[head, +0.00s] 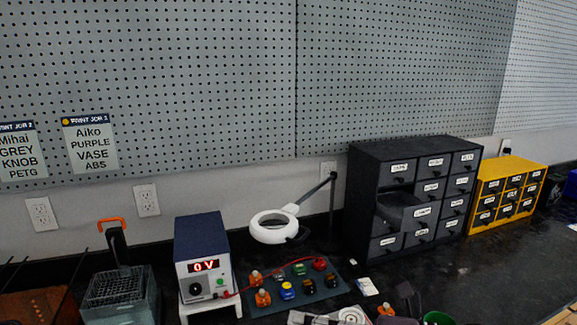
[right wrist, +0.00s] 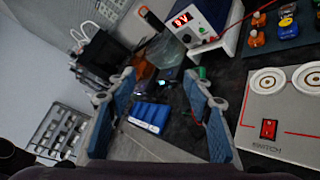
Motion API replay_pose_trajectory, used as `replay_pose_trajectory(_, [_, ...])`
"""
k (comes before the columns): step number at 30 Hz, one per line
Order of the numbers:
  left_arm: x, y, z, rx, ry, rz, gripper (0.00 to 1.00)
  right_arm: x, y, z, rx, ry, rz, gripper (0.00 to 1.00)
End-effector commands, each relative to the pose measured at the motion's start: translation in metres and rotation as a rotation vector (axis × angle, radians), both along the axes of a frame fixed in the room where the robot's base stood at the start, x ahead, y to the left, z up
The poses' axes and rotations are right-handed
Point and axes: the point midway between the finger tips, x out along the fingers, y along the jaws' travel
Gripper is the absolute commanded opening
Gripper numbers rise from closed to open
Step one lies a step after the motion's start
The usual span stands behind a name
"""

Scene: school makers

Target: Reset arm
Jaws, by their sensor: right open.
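My right gripper (right wrist: 160,84) shows in the right wrist view with its two blue-padded fingers spread wide apart. It is open, and nothing is gripped between the pads. A blue ribbed block (right wrist: 150,116) shows in the gap between the fingers, on the surface beyond them. I cannot make out the right gripper clearly in the head view. My left gripper is in neither view.
A power supply (head: 203,262) reading 0 V stands on the dark bench beside a component board (head: 330,290). A magnifier lamp (head: 272,227), a black drawer cabinet (head: 365,205) and a yellow one (head: 510,166) stand behind. A switch panel (right wrist: 280,105) lies right of my right gripper.

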Motion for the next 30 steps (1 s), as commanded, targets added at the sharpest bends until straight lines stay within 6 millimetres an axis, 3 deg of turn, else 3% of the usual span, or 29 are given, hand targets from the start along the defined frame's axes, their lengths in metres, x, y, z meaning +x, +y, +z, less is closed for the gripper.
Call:
replay_pose_trajectory(3, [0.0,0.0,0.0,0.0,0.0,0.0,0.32,0.0,0.008,0.053,0.329,0.039,-0.079,0.47])
replay_pose_trajectory(7, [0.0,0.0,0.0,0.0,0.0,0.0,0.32,0.013,-0.017,0.094,0.659,0.115,-0.223,0.47])
replay_pose_trajectory(10, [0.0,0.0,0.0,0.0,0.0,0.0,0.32,0.029,-0.053,0.106,0.89,0.2,-0.369,0.47])
replay_pose_trajectory(13, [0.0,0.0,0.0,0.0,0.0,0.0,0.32,0.043,-0.095,0.095,1.094,0.311,-0.543,0.47])
replay_pose_trajectory(17, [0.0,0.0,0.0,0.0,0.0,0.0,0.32,0.053,-0.151,0.05,1.308,0.485,-0.804,0.47])
replay_pose_trajectory(22, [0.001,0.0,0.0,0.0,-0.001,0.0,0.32,0.034,-0.203,-0.049,1.488,0.77,-1.188,0.47])
replay_pose_trajectory(27, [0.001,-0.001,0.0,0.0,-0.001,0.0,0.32,-0.029,-0.217,-0.159,1.526,1.105,-1.58,0.47])
replay_pose_trajectory(30, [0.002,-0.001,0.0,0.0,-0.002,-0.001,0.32,-0.075,-0.209,-0.207,1.488,1.289,-1.768,0.47])
